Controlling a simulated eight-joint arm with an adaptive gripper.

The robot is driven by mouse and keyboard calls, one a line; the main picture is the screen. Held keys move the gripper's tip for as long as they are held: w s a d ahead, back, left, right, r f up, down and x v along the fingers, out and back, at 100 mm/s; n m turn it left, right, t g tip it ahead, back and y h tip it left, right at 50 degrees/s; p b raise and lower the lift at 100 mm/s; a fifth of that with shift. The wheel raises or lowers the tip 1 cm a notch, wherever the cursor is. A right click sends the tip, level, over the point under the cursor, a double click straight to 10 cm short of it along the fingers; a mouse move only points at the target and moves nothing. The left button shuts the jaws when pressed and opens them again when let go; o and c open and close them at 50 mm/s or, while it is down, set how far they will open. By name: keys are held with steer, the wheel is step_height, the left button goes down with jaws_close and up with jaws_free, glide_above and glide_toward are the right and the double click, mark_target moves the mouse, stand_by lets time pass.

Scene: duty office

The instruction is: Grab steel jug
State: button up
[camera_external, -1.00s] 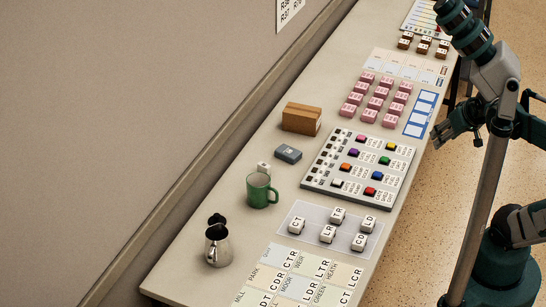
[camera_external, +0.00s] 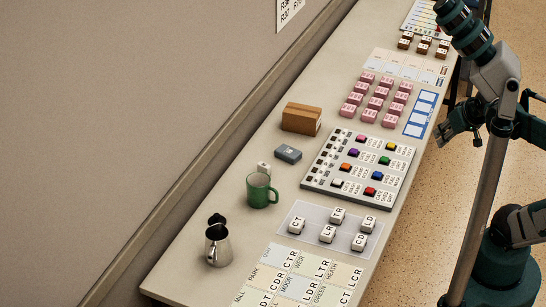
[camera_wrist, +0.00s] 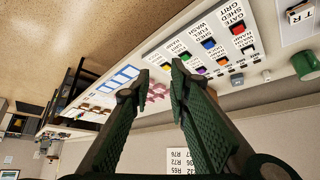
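The steel jug (camera_external: 217,246) stands upright at the near left of the long table, with a dark handle or lid part at its top. It does not show in the wrist view. My gripper (camera_external: 442,137) is off the table's right edge, far from the jug, beside the blue-framed card. In the wrist view my gripper (camera_wrist: 159,75) has its two green fingers spread apart with nothing between them.
A green mug (camera_external: 259,191) stands behind the jug, near a grey box (camera_external: 288,153) and a cardboard box (camera_external: 301,119). A button panel (camera_external: 347,185), pink blocks (camera_external: 368,95) and lettered cubes (camera_external: 328,234) fill the table's right side. A wall borders the left.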

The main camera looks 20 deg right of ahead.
steer(key=w+a+n+y, duration=0.15)
steer(key=w+a, duration=0.25)
steer(key=a, duration=0.6)
steer(key=w+a+f+n+t+y, duration=0.1)
steer(key=w+a+y, duration=0.1)
steer(key=w+a, duration=0.5)
steer(key=w+a+n+y, duration=0.1)
steer(key=w+a+y, duration=0.1)
steer(key=a, duration=1)
steer(key=n+g+y, duration=0.3)
steer(key=n+y, duration=0.2)
steer(key=y, duration=0.3)
glide_toward(216, 250)
steer(key=s+a+r, duration=0.1)
steer(key=s+a, duration=0.2)
steer(key=shift+w+a+r+m, duration=0.2)
steer(key=shift+a+m, duration=0.05)
steer(key=shift+a, duration=0.1)
steer(key=shift+x, duration=1.2)
